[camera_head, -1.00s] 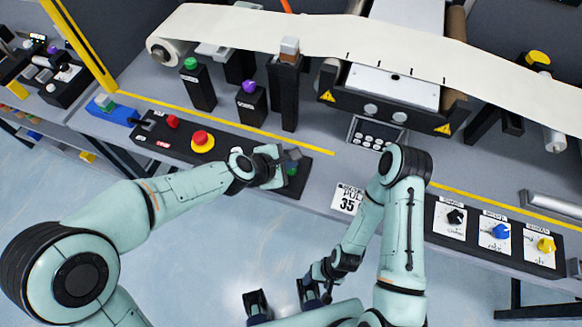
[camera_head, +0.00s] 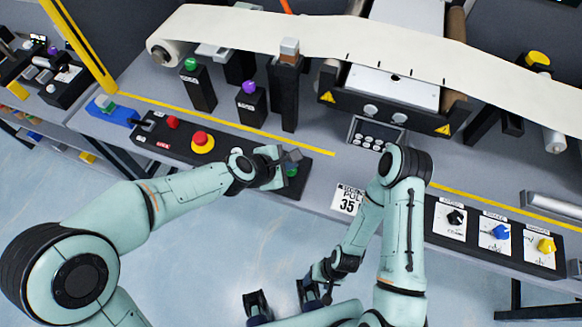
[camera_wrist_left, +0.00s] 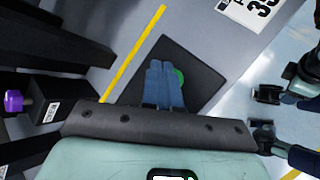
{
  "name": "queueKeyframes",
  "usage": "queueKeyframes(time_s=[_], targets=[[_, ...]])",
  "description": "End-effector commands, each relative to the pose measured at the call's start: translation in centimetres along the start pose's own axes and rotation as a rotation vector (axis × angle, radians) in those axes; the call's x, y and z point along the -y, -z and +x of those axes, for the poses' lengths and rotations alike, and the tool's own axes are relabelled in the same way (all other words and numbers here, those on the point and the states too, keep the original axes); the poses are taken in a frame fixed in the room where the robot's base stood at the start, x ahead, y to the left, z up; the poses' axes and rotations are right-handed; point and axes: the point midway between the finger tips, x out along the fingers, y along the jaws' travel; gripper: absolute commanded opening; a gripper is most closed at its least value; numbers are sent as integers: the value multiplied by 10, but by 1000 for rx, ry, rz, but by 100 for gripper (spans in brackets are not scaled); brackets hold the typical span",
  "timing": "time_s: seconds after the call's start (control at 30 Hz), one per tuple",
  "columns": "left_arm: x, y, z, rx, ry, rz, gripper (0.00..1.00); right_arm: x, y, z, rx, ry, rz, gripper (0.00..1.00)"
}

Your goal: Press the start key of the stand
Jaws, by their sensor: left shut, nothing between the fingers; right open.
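A green key (camera_head: 292,171) sits at the right end of the long black control panel (camera_head: 226,156) on the stand's front edge. My left gripper (camera_head: 294,156) is shut and empty above that end, partly covering the key. In the left wrist view the shut blue fingers (camera_wrist_left: 163,72) overlap the green key (camera_wrist_left: 181,78), leaving its right side visible. Whether the fingertips touch it cannot be told. My right gripper (camera_head: 281,296) is open and empty, low in front of the stand.
A red mushroom button (camera_head: 201,139) and a smaller red button (camera_head: 173,122) share the panel. Posts with green (camera_head: 191,63) and purple (camera_head: 249,87) knobs stand behind it. A panel of knobs (camera_head: 493,235) lies at right. Floor in front is clear.

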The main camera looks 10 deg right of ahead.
Motion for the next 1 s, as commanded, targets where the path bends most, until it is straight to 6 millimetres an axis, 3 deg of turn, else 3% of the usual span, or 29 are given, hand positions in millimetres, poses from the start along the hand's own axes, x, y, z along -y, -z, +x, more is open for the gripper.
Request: queueKeyframes(time_s=[1.0], targets=[[4, 5, 6, 0, 0, 0, 0, -3, -1, 7, 3, -1, 1, 64]])
